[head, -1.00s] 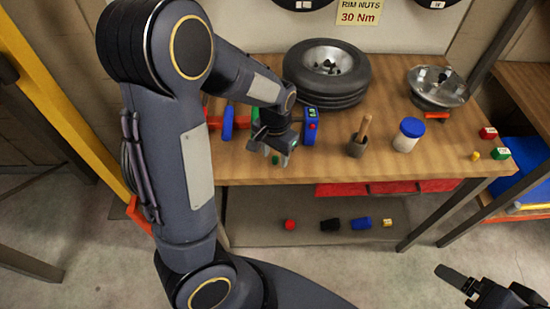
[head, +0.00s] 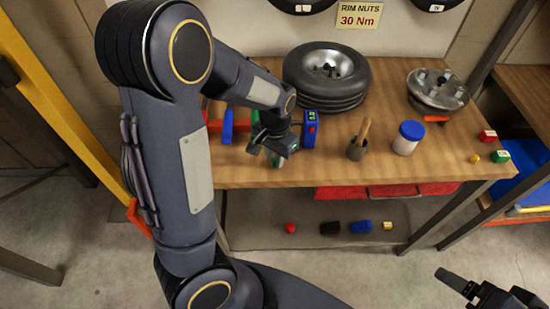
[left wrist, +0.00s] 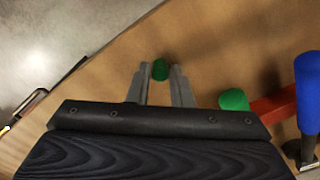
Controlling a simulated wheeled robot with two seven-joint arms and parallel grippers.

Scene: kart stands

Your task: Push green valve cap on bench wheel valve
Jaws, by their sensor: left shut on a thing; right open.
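The green valve cap (left wrist: 160,70) is between the fingertips of my left gripper (left wrist: 161,82) in the left wrist view. The gripper is shut on it, over the bench top. In the head view my left gripper (head: 277,156) is low near the bench's front edge and mostly hides the cap. The bench wheel (head: 326,72), a black tyre with a silver rim, lies flat farther back and to the right. I cannot make out its valve. My right gripper (head: 468,284) is open and empty at the bottom right, away from the bench.
A blue device (head: 310,128), a cup with a wooden handle (head: 357,146) and a blue-lidded jar (head: 406,138) stand right of my left gripper. A metal hub (head: 437,90) is at the back right. A red tool with blue (head: 228,125) lies left. The wooden bench (head: 330,172) is clear in front.

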